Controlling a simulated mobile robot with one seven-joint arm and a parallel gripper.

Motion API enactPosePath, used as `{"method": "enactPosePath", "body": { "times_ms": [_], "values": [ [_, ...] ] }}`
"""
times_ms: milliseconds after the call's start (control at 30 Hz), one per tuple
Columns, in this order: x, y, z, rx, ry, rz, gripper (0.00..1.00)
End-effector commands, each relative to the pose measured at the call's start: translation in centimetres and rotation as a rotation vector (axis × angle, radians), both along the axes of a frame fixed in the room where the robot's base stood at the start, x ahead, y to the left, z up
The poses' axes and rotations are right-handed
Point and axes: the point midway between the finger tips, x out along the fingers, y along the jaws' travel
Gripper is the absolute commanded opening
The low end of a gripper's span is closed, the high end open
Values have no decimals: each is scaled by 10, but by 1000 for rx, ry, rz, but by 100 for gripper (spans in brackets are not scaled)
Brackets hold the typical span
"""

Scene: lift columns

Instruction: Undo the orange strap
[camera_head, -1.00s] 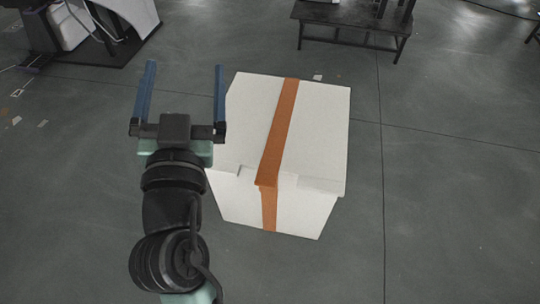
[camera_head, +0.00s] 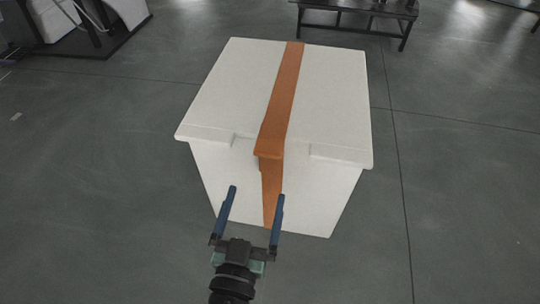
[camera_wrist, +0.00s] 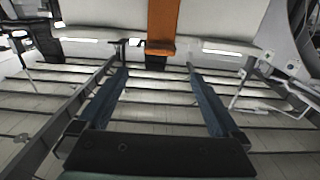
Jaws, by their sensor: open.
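A white box (camera_head: 226,88) with a lid stands on the floor. The orange strap (camera_head: 281,94) runs over the middle of the lid and down the near face, with a stepped part at the lid's front edge. In the wrist view the strap (camera_wrist: 161,22) hangs at top centre and ends in a lower edge. My gripper (camera_head: 256,191) is open and empty in front of the near face. Its fingers point toward the box, one to either side of the strap's lower part in the head view. I cannot tell the exact gap between the fingers and the box.
A dark low table (camera_head: 352,20) stands behind the box. At the top left, equipment stands on a dark base (camera_head: 97,48). The grey floor (camera_head: 455,180) is clear on both sides of the box.

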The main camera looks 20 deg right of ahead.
Motion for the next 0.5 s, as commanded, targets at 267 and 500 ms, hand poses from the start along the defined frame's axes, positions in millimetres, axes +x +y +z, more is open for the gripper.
{"method": "enactPosePath", "body": {
  "times_ms": [267,500],
  "values": [
    [41,-29,3,0,-6,-4,100],
    [79,-54,3,0,-4,-3,100]
  ]
}}
